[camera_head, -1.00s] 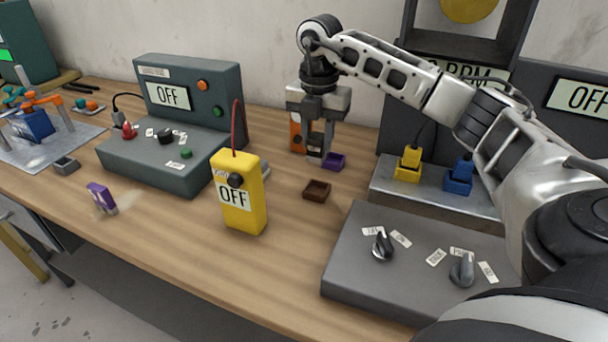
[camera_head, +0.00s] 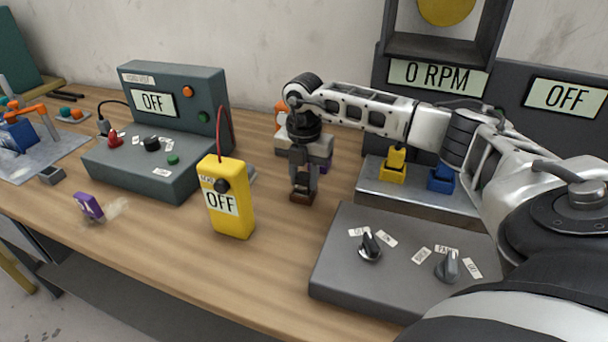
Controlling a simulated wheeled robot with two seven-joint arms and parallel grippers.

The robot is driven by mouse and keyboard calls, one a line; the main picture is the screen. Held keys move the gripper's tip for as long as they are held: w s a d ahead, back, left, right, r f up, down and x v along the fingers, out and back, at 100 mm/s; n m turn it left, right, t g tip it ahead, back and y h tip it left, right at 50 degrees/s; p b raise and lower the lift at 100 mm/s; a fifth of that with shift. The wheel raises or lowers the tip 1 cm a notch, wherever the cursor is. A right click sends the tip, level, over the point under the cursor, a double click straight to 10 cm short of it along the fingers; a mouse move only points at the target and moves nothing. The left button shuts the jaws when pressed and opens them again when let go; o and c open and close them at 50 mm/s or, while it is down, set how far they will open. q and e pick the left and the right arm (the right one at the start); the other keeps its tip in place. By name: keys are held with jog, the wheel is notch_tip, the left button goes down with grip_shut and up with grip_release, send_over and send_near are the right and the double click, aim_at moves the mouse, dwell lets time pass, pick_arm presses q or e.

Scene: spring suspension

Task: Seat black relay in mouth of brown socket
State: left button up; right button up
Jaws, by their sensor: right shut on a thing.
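The brown socket (camera_head: 302,198) sits on the wooden table, right of the yellow meter, with its mouth mostly covered from above by my right gripper. My right gripper (camera_head: 303,184) points down directly over the socket, shut on a small dark thing that I take to be the black relay. The fingers hide most of the relay, so I cannot tell whether it is inside the mouth or just above it. My left gripper is not in view.
A yellow meter (camera_head: 228,200) reading OFF stands left of the socket. A grey knob panel (camera_head: 390,262) lies front right. Yellow (camera_head: 393,168) and blue (camera_head: 440,179) plugs stand behind it. A purple block (camera_head: 88,206) lies far left. The front middle table is clear.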

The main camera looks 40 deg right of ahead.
aim_at(304, 175)
jog(key=o, duration=1)
jog(key=shift+c, duration=0.2)
notch_tip(304, 175, up, 12)
jog(key=shift+r+b, duration=0.15)
jog(key=shift+b, duration=0.3)
